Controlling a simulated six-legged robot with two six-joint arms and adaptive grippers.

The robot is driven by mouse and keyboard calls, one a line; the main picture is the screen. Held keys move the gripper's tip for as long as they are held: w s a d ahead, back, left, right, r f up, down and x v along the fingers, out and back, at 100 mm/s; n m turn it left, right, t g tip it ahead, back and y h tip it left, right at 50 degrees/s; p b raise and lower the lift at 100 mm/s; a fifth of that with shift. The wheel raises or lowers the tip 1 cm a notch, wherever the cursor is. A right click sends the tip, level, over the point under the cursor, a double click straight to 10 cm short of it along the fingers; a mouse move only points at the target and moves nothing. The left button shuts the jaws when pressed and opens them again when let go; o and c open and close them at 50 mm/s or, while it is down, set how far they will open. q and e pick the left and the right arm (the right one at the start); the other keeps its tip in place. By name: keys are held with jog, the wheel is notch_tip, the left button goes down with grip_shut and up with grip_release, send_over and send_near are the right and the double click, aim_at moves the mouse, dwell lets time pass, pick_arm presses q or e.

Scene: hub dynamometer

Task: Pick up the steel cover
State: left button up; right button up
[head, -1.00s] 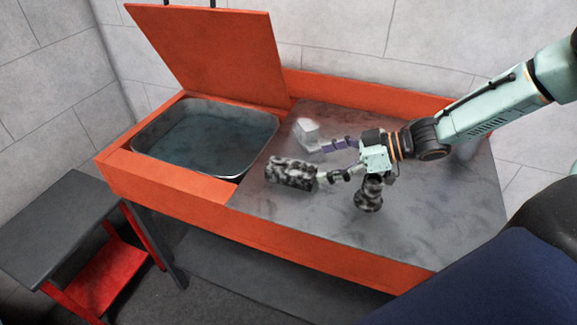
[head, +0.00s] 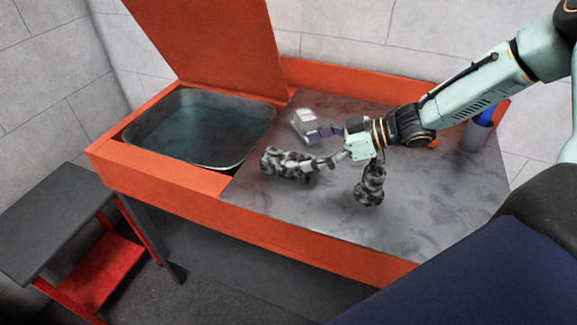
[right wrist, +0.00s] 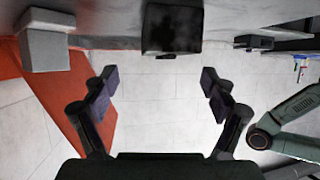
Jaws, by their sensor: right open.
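No part is clearly recognisable as the steel cover. On the grey worktop (head: 330,205) lie a mottled black-and-grey block (head: 282,161), a pale grey block (head: 304,119) behind it, and an upright mottled, flared part (head: 369,186) nearer me. My right gripper (head: 312,149) is open and empty, pointing left, its fingers close to the two blocks. In the right wrist view, the open fingers (right wrist: 160,88) have a dark block (right wrist: 172,28) ahead near the top middle and a pale block (right wrist: 45,42) at upper left. My left gripper is out of view.
The orange washer's basin (head: 200,130) is left of the worktop, with its raised orange lid (head: 225,45) behind. A low dark table (head: 50,220) stands at left. A blue item (head: 487,113) is at the right rear. The worktop's front right is clear.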

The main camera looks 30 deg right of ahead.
aim_at(292, 157)
jog(key=shift+a+f+b, duration=0.3)
jog(key=shift+f+b, duration=0.1)
jog(key=shift+f, duration=0.05)
jog(key=b+x, duration=0.2)
jog(key=x, duration=0.1)
jog(key=shift+s+a+r, duration=0.1)
jog(key=shift+s+a, duration=0.05)
jog(key=shift+a, duration=0.05)
jog(key=shift+w+a+f+b, duration=0.2)
jog(key=shift+w+f+b, duration=0.1)
jog(key=shift+w+b, duration=0.15)
jog(key=shift+r, duration=0.1)
jog(key=shift+s+a+r, duration=0.1)
jog(key=shift+s+r, duration=0.05)
jog(key=shift+c, duration=0.4)
jog(key=c, duration=1.7)
